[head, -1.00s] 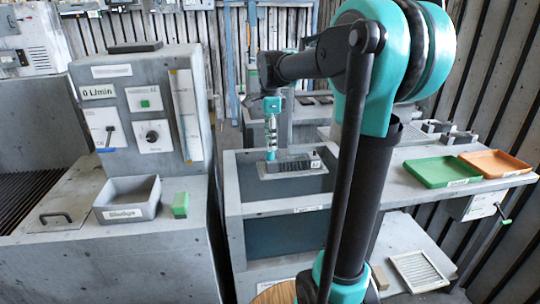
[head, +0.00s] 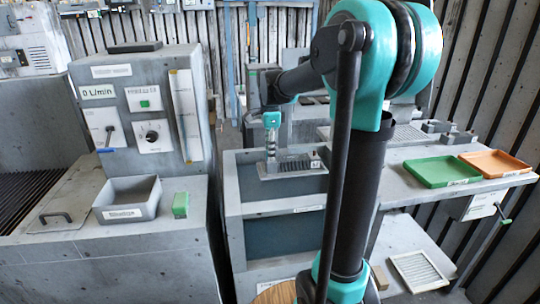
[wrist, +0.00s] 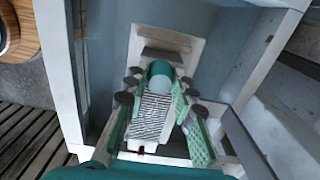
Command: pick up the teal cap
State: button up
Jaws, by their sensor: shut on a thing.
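The teal cap (wrist: 159,69) is a rounded teal piece between my fingertips in the wrist view, with a paler part on its near side. My gripper (wrist: 160,84) is shut on it, one pale green finger on each side. In the head view my gripper (head: 271,157) points straight down over a grey block with dark ribs (head: 289,166). The cap cannot be made out there. I cannot tell whether it still touches what lies under it.
The ribbed block sits in a recessed bay of a grey cabinet (head: 285,207), whose raised edges surround my gripper. A green tray (head: 433,171) and an orange tray (head: 497,163) are on the right bench. A grey bin (head: 128,199) and green block (head: 180,204) are on the left.

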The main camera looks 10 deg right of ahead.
jog(key=shift+r, duration=0.15)
notch_tip(320, 180, up, 20)
dwell(0.7)
